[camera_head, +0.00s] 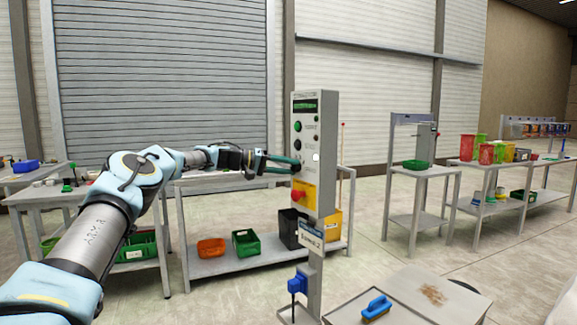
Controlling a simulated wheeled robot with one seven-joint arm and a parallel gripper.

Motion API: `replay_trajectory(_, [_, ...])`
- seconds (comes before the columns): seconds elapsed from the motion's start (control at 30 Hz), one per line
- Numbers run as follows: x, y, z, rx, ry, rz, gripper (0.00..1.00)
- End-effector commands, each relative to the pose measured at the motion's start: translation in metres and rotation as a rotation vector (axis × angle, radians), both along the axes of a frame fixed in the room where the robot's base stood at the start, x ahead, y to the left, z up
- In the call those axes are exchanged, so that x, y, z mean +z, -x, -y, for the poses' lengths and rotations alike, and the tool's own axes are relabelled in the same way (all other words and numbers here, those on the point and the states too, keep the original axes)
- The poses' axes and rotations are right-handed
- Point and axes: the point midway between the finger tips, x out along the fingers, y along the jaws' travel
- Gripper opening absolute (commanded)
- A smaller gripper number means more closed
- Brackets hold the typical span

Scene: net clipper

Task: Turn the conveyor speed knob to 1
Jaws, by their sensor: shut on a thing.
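A grey control post (328,150) stands in the middle of the head view, with a control panel on its left face. The panel has a dark display (305,106), a green button (298,126) and small dark controls below it. My gripper (294,165) reaches in from the left with its fingers at the panel, below these controls. It is shut on a control there, which I take to be the conveyor speed knob. The fingers hide the knob, so its setting and markings cannot be read.
A red emergency button (297,195) on a yellow box (306,197) sits just below my gripper. A shelf table (180,200) with bins stands behind the arm. A blue brush (376,308) lies on a grey surface at the front right.

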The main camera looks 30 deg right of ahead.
Motion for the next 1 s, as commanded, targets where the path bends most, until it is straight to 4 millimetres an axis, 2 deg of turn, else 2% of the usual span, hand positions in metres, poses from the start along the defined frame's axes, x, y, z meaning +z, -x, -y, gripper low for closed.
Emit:
replay_trajectory(0.67, [-0.0010, -0.0008, -0.0004, 0.001, 0.007, -0.070, 0.00])
replay_trajectory(0.7, [-0.0011, -0.0009, -0.0005, 0.001, 0.007, -0.070, 0.41])
replay_trajectory(0.93, [-0.0009, -0.0006, -0.0003, 0.001, 0.007, -0.069, 0.67])
replay_trajectory(1.0, [-0.0008, -0.0005, -0.0002, 0.001, 0.007, -0.069, 0.70])
